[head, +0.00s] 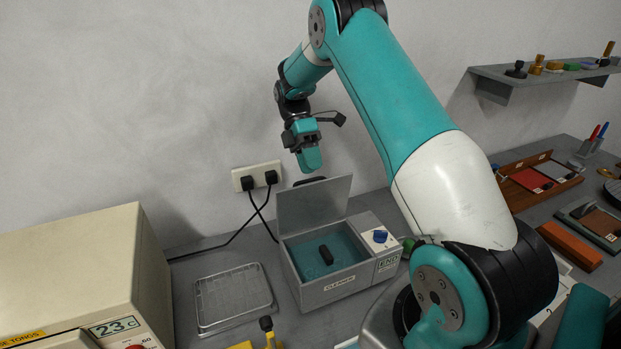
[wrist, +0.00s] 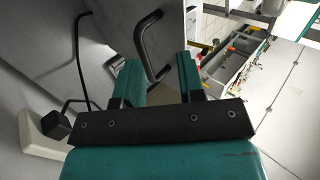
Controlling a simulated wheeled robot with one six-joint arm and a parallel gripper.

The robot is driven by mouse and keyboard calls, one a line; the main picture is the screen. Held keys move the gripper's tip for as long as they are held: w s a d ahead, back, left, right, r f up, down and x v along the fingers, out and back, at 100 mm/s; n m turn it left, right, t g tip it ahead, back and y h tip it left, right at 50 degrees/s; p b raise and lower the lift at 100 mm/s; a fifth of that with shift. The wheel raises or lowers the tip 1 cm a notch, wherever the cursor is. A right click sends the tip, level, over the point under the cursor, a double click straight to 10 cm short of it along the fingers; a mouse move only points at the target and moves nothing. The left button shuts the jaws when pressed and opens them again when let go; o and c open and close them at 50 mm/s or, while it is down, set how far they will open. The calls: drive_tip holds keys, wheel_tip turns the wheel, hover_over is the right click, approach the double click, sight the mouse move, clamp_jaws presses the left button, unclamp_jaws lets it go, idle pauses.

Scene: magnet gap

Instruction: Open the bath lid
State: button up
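The grey bath (head: 335,290), labelled CLEANER, stands on the bench in the middle of the head view. Its lid (head: 314,205) stands raised, close to upright, along the back edge, so the teal inside shows. A black handle (head: 310,181) shows at the lid's top edge; in the wrist view the bar handle (wrist: 148,45) appears just past my fingertips. My gripper (head: 310,160) hangs above the lid, pointing down. In the wrist view my gripper (wrist: 158,72) has its two fingers apart, with nothing held between them.
A small black object (head: 326,255) is in the bath. A blue knob (head: 380,236) sits on its right panel. A wire tray (head: 233,298) lies left, beside a cream box (head: 80,265). A wall socket (head: 256,176) with two plugs and cables is close behind my gripper.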

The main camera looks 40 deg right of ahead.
wheel_tip(320, 180, up, 16)
drive_tip(key=p, duration=1)
drive_tip(key=shift+f, duration=0.15)
drive_tip(key=s+a+f+m+t+h+b, duration=0.1)
drive_tip(key=s+a+f+m+t+b, duration=0.1)
drive_tip(key=s+a+b, duration=0.45)
drive_tip(key=s+a+f+m+t+b, duration=0.1)
drive_tip(key=a+t+b, duration=0.2)
drive_tip(key=a, duration=0.7)
drive_tip(key=s+a+f+m+t+y+b, duration=0.1)
drive_tip(key=s+a+f+m+b, duration=0.1)
drive_tip(key=s+a, duration=0.4)
drive_tip(key=s+a+f+m+t+y+b, duration=0.1)
drive_tip(key=s+a+f+b, duration=0.3)
drive_tip(key=s, duration=0.6)
drive_tip(key=shift+s+a+f+m+t+y+b, duration=0.2)
drive_tip(key=shift+a+f+m+t+y+b, duration=0.1)
drive_tip(key=shift+a+m+t+b, duration=0.5)
